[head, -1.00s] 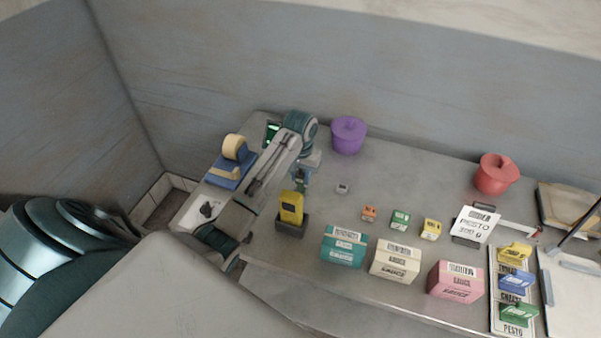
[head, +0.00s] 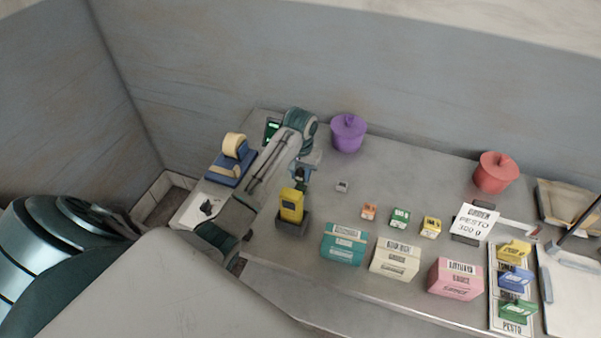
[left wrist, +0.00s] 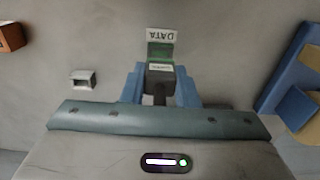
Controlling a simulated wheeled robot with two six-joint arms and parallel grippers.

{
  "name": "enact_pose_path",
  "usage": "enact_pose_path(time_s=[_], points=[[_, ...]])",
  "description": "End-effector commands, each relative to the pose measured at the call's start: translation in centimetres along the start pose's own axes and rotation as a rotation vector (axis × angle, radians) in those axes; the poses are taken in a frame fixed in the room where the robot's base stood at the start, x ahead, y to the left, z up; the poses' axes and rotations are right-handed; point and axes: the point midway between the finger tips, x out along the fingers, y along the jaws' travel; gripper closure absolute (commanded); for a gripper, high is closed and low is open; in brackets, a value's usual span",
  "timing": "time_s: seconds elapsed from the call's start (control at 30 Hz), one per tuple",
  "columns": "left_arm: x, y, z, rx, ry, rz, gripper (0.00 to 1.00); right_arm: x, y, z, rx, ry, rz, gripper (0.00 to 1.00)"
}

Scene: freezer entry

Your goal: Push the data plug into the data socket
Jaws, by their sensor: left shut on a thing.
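My left gripper (left wrist: 160,78) has its blue fingers shut on a dark plug (left wrist: 158,70) with a small pale label. Directly beyond the plug in the left wrist view is a green block (left wrist: 161,50), with a white tag reading DATA, upside down, at its far end. The plug and the green block line up and look close. I cannot tell whether they touch or whether the plug is inside anything. In the head view my left gripper (head: 302,176) is low over the table, behind a yellow device, and the plug is mostly hidden. My right gripper is not in view.
The yellow device (head: 291,206) in a dark stand is close in front of my gripper. A small grey box (head: 342,186) stands to its right. A blue tape dispenser (head: 230,165) stands left. A purple pot (head: 348,133) and several coloured boxes stand further right.

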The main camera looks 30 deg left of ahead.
Motion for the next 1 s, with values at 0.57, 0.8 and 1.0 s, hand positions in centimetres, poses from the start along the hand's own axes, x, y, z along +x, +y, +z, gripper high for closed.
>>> enact_pose_path(time_s=[0.57, 0.8, 1.0], points=[[0.3, 0.0, 0.0, 0.000, 0.000, 0.000, 1.00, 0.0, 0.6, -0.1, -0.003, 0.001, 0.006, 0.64], [0.8, 0.0, 0.0, 0.000, -0.001, 0.000, 1.00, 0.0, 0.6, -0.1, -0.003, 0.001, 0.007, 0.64], [1.3, 0.0, 0.0, 0.000, 0.000, 0.000, 1.00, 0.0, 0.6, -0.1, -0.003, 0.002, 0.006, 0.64]])
